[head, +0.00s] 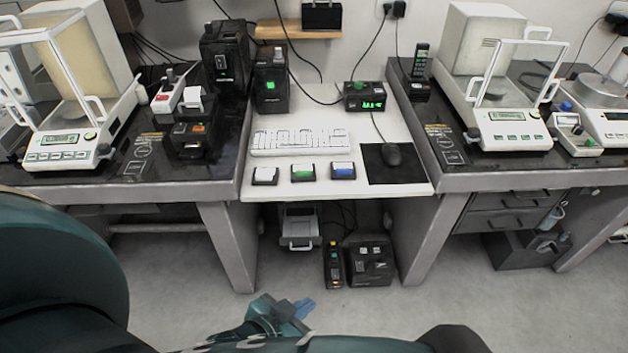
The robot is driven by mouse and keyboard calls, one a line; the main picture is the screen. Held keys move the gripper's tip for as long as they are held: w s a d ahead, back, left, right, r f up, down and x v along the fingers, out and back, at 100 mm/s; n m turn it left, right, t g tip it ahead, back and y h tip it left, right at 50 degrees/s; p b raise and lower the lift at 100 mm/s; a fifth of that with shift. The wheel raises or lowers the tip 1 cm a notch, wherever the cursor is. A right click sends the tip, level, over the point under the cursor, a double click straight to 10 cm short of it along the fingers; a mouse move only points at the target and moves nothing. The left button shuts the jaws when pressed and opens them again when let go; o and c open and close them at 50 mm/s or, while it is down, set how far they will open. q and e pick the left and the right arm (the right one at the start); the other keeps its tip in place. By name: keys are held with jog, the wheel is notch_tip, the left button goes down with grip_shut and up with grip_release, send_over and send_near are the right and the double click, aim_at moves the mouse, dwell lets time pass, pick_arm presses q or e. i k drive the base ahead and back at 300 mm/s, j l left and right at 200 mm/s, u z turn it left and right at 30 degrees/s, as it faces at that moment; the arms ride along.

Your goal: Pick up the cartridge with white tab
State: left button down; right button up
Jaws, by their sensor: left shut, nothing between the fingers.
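The cartridge with white tab (265,175) lies on the white middle table, left-most in a row of three near the front edge. Beside it lie a cartridge with a green tab (303,173) and one with a blue tab (343,171). My left gripper (304,308) is low in the picture, in front of and below the table edge, well apart from the cartridges. Its blue fingertips are shut and hold nothing. My right gripper does not show.
A white keyboard (299,142) lies right behind the cartridges. A black mat (405,177) with a mouse (392,153) lies to their right. Balances stand on the dark side tables.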

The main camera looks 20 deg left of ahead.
aim_at(262, 177)
jog(key=u, duration=0.85)
jog(key=k+j, duration=0.05)
